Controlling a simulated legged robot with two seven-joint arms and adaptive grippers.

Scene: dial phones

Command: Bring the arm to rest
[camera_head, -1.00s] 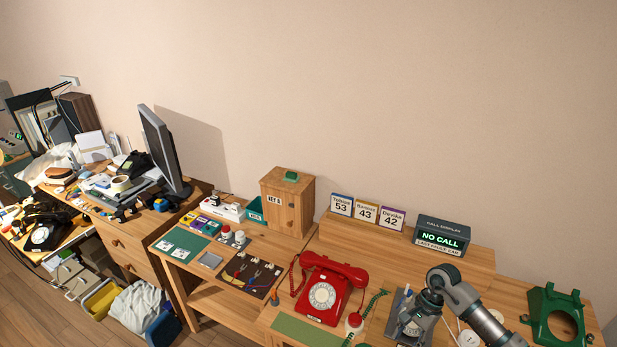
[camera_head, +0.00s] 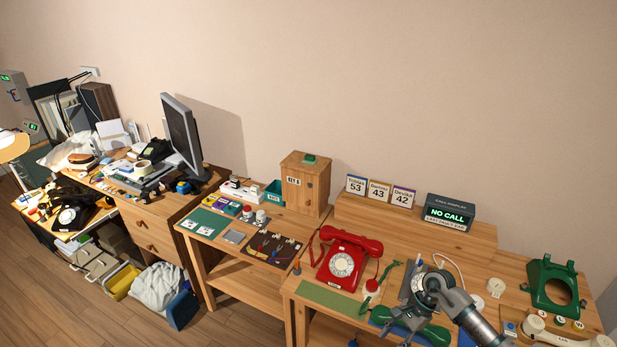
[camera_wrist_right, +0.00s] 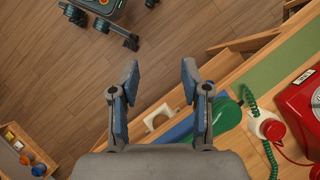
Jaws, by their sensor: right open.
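My right arm (camera_head: 470,312) comes in from the lower right in the head view, over the front of the phone bench. My right gripper's two fingers (camera_wrist_right: 161,78) are spread apart with nothing between them in the right wrist view. Wooden floor shows beyond the fingertips. A green handset (camera_wrist_right: 226,115) is just right of the right finger in that view, partly hidden by it. In the head view the green handset (camera_head: 436,335) lies under the arm near the bench front. My left gripper is in neither view.
The red dial phone (camera_head: 342,262) stands left of my arm. The green phone housing (camera_head: 553,289) is to the right. The call display (camera_head: 449,212) reads NO CALL on the raised shelf. The wooden key cabinet (camera_head: 305,184) stands further left. Open floor (camera_wrist_right: 60,90) lies in front of the bench.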

